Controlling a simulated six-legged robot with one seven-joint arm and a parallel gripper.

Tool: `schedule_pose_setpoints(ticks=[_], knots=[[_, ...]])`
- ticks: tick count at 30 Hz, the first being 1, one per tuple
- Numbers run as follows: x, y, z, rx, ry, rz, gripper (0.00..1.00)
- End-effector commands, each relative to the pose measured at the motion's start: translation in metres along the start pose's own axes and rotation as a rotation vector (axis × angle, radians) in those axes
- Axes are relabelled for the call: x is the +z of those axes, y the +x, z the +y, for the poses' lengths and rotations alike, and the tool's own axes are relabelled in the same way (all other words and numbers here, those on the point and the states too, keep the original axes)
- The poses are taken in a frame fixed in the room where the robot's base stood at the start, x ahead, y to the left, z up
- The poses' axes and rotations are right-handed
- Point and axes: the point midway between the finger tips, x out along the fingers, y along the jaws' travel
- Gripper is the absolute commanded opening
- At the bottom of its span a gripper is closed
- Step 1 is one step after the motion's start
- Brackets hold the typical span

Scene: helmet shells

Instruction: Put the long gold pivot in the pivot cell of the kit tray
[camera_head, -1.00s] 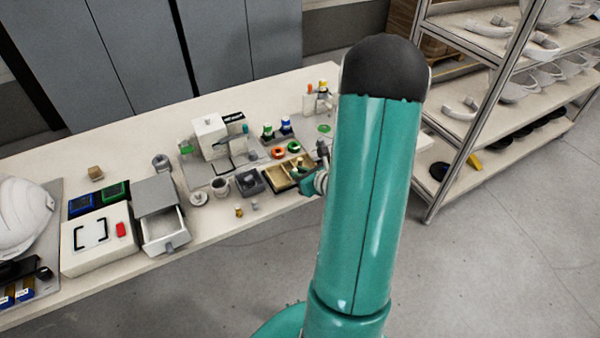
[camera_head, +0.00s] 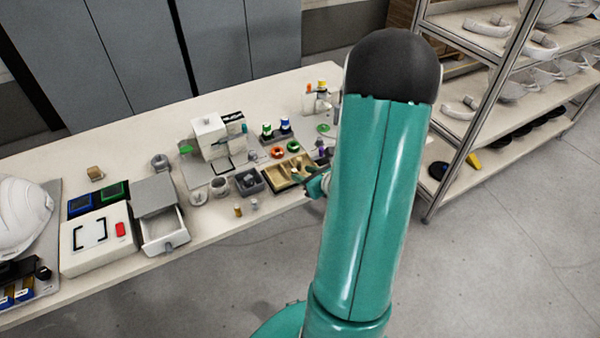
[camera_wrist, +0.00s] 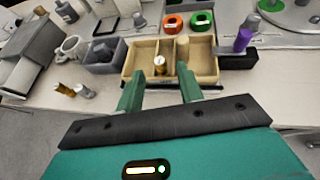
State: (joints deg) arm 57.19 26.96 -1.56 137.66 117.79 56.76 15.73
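The tan kit tray (camera_wrist: 207,77) lies in front of my gripper (camera_wrist: 159,90) in the wrist view, and it also shows in the head view (camera_head: 280,183). My fingers are apart with nothing clasped, at the tray's near edge. A tan cylindrical piece (camera_wrist: 182,47) stands further right in the tray. Another gold pivot (camera_wrist: 65,90) lies or stands on the table to the left, beside a silver one (camera_wrist: 84,91). I cannot tell their exact lengths.
A dark grey bin (camera_wrist: 104,60) adjoins the tray on the left, with a mug (camera_wrist: 74,47) beyond it. Orange (camera_wrist: 173,23) and green (camera_wrist: 202,20) rings lie behind. A purple-topped bottle (camera_wrist: 243,38) stands at right, above a black block (camera_wrist: 238,60).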

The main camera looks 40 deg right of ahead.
Motion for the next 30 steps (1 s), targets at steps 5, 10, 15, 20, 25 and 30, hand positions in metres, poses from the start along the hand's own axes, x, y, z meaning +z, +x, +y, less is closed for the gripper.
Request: schedule_pose_setpoints(ticks=[5,10,15,20,25,30], knots=[[0.001,-0.042,-0.001,-0.005,-0.001,-0.001,0.37],[0.0,-0.073,-0.001,-0.003,0.0,-0.001,0.37],[0.0,-0.088,0.0,-0.001,0.0,0.001,0.37],[0.0,-0.09,0.001,0.001,-0.001,0.001,0.37],[0.024,-0.081,0.031,0.111,-0.139,0.002,0.37],[0.072,-0.075,0.128,0.431,-0.588,0.005,0.37]])
